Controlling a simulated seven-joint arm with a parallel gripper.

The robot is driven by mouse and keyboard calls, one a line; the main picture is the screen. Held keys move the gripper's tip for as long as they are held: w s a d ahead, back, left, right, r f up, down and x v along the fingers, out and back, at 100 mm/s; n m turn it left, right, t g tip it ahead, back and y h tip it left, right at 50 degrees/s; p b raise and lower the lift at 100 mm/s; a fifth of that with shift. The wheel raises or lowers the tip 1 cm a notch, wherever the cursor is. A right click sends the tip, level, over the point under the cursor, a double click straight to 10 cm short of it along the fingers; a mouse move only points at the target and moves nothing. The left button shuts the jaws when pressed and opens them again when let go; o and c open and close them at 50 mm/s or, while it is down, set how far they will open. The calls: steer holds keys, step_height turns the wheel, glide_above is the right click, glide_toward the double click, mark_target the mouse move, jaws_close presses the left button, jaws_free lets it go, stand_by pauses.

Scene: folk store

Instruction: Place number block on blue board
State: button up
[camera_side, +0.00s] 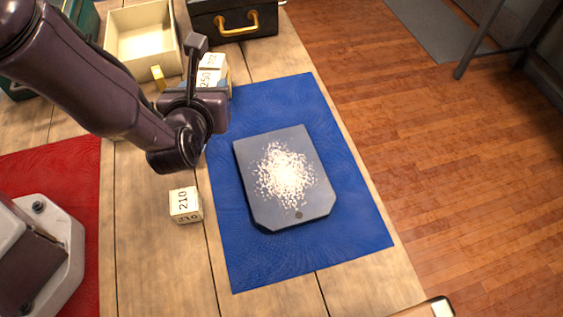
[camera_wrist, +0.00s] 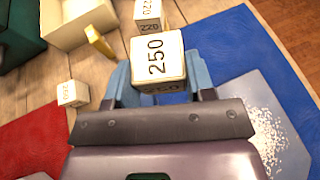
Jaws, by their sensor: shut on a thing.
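My gripper (camera_wrist: 158,80) is shut on a white block marked 250 (camera_wrist: 157,56), with a blue finger on each side. In the side view, the 250 block (camera_side: 208,79) is by the blue mat's far left corner; whether it touches the surface is unclear. A 220 block (camera_wrist: 148,14) sits just beyond it. A 210 block (camera_side: 185,204) stands on bare wood left of the mat. Another block, seemingly marked 260 (camera_wrist: 72,93), shows left in the wrist view. The blue mat (camera_side: 345,222) lies flat, with a grey plate (camera_side: 250,154) on it.
White granules (camera_side: 285,175) cover the plate's middle. A cream open box (camera_side: 140,46) and a dark case with a gold handle (camera_side: 232,20) stand at the back. A red mat (camera_side: 70,165) lies left. The mat's near strip is clear.

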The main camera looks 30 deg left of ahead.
steer(key=s+d+r+m+t+h, duration=0.1)
steer(key=s+d+m+h, duration=0.15)
steer(key=s, duration=0.35)
steer(key=s+d+r+m+t+h, duration=0.1)
steer(key=s+r+m+h, duration=0.15)
steer(key=s+h, duration=0.2)
glide_above(274, 168)
steer(key=shift+m+y, duration=0.3)
steer(key=shift+m, duration=0.1)
steer(key=f, duration=0.6)
steer(key=s+f, duration=0.1)
steer(key=f, duration=0.2)
steer(key=shift+a, duration=0.4)
steer(key=shift+w+d+f, duration=0.3)
steer(key=shift+w+f, duration=0.15)
steer(key=shift+w+d+f, duration=0.1)
steer(key=shift+w+f, duration=0.05)
steer(key=shift+f, duration=1.55)
steer(key=shift+f, duration=0.2)
steer(key=o, duration=0.9)
